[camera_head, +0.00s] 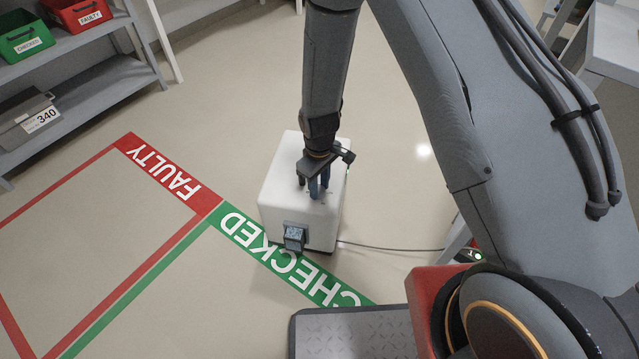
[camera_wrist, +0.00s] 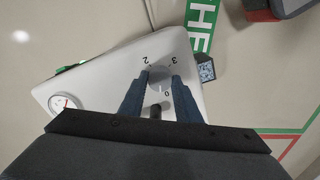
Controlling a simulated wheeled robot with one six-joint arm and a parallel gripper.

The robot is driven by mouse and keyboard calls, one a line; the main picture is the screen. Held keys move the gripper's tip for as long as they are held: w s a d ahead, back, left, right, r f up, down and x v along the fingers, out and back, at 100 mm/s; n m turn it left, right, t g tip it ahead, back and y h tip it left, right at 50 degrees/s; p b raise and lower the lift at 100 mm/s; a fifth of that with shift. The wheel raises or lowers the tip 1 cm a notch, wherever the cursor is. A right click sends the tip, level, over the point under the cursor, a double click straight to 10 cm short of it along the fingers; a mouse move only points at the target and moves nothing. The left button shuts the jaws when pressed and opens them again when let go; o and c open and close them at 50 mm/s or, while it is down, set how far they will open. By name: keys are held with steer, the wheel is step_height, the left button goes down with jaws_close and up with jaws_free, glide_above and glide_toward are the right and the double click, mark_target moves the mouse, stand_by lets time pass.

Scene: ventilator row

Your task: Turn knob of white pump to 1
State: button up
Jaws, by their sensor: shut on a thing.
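The white pump (camera_head: 278,205) is a rounded white box on the floor, below my arm. In the wrist view its top face (camera_wrist: 205,95) shows a pale grey round knob (camera_wrist: 160,78) with the marks 2, 3 and 0 around it. A mark 1 is not visible. My gripper (camera_head: 314,190) points down onto the pump's top. In the wrist view its two blue fingers (camera_wrist: 160,90) are on either side of the knob and shut on it. The fingers cover part of the dial, and I cannot make out the knob's pointer. A round gauge (camera_wrist: 65,104) sits near one corner.
A small dark box with a patterned tag (camera_head: 294,237) is at the pump's front. A cable (camera_head: 395,247) runs right from the pump. Floor zones are marked FAULTY (camera_head: 170,177) and CHECKED (camera_head: 285,258). Shelves (camera_head: 85,65) with bins stand at the left.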

steer(key=m+p, duration=0.3)
steer(key=m, duration=0.3)
steer(key=shift+r+m+p, duration=0.1)
steer(key=shift+m+p, duration=0.2)
steer(key=shift+p, duration=0.05)
steer(key=m+p, duration=0.2)
steer(key=m, duration=0.3)
steer(key=shift+m, duration=0.3)
steer(key=o, duration=1.1)
steer(key=shift+c, duration=0.2)
steer(key=shift+r+p, duration=0.7)
steer(key=shift+r, duration=3.1)
